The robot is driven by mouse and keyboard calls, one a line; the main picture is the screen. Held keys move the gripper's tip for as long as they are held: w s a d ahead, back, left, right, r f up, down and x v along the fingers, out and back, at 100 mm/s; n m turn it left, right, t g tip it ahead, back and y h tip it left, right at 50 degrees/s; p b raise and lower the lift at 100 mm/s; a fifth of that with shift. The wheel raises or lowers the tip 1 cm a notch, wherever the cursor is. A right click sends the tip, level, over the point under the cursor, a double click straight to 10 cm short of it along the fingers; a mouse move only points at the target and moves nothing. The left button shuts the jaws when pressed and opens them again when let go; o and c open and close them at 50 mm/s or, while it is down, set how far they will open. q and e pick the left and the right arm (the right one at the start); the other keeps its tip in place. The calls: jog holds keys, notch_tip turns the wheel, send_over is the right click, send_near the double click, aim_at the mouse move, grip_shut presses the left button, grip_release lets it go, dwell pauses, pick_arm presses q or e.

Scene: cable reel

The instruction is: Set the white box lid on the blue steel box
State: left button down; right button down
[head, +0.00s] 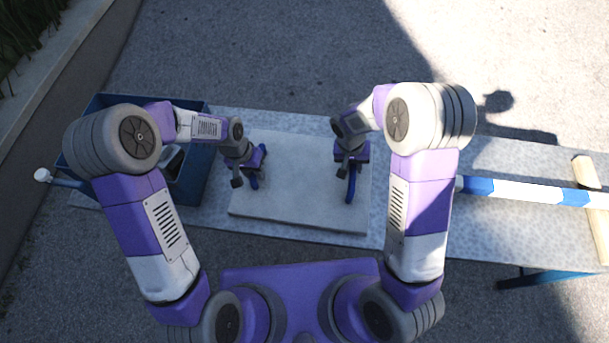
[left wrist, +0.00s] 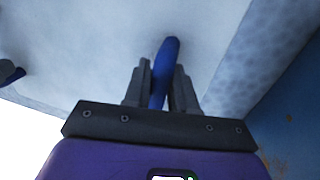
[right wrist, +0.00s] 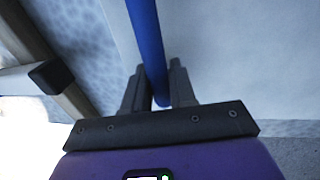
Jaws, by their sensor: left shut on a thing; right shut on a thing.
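The white box lid (head: 300,195) is a flat pale panel with two blue handles, lying level in front of me in the head view. I cannot tell whether it touches the bench. My left gripper (head: 251,172) is shut on the left handle (left wrist: 172,48), near the lid's left side. My right gripper (head: 351,170) is shut on the right handle (right wrist: 146,35), near the lid's right side. The blue steel box (head: 193,185) stands open-topped to the left of the lid, partly hidden by my left arm. Dark contents show inside it.
A grey speckled bench (head: 480,225) runs under the lid and to the right. A blue-and-white striped pole (head: 530,191) lies across its right part, near a wooden beam (head: 590,205). A white-knobbed bar (head: 43,175) sticks out left of the box.

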pick_arm(q)
jog(key=shift+r, duration=0.2)
pick_arm(e)
jog(key=shift+r, duration=0.2)
